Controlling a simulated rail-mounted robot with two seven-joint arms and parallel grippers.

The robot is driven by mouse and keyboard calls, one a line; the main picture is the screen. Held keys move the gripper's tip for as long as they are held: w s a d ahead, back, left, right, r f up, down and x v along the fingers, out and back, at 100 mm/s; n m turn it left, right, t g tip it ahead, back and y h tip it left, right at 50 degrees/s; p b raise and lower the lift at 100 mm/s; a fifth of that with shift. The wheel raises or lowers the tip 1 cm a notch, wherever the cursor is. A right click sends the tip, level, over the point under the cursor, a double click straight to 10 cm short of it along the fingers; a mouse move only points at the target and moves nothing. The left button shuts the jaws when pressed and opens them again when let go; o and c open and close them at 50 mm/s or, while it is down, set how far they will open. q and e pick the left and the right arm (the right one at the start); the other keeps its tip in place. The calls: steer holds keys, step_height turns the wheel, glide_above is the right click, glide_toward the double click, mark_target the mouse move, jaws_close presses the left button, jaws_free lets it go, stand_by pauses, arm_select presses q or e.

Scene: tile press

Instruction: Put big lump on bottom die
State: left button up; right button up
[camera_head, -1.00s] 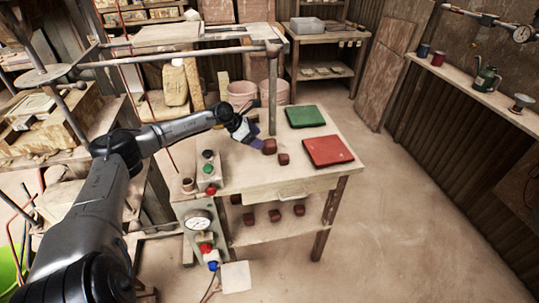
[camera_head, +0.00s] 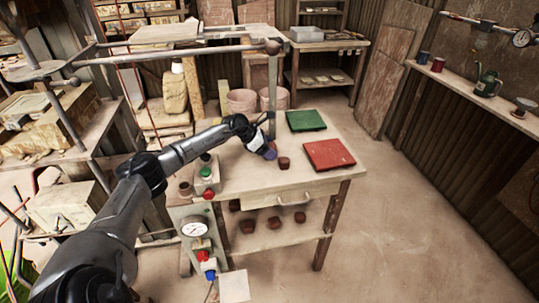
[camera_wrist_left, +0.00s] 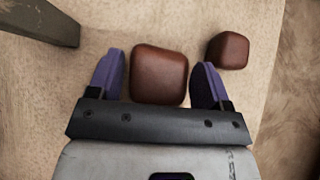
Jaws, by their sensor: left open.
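The big lump (camera_wrist_left: 158,75), a reddish-brown rounded block, lies on the wooden table between the purple fingers of my left gripper (camera_wrist_left: 159,68). The gripper is open, with a thin gap on each side of the lump. In the head view my left gripper (camera_head: 268,152) is low over the table and hides most of the big lump. A smaller brown lump (camera_wrist_left: 228,50) lies just right of the fingers; it also shows in the head view (camera_head: 284,163). I cannot pick out the bottom die with certainty. My right gripper is out of view.
A green pad (camera_head: 305,121) and a red pad (camera_head: 329,155) lie on the table (camera_head: 245,180) to the right. A control box with buttons (camera_head: 207,178) and a gauge (camera_head: 195,229) stand at its left edge. Several brown lumps lie on the lower shelf (camera_head: 265,236).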

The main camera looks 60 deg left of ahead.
arm_select(q)
steer(key=shift+w+f, duration=0.1)
steer(key=shift+c, duration=0.8)
steer(key=c, duration=0.8)
steer(key=shift+o, duration=0.2)
steer(key=shift+r, duration=0.4)
step_height(320, 180, up, 3)
steer(key=shift+r+p, duration=0.15)
steer(key=shift+p, duration=0.5)
steer(key=w+d+r+p, duration=0.3)
steer(key=d+r, duration=0.4)
steer(key=d, duration=0.4)
steer(key=shift+w, duration=0.55)
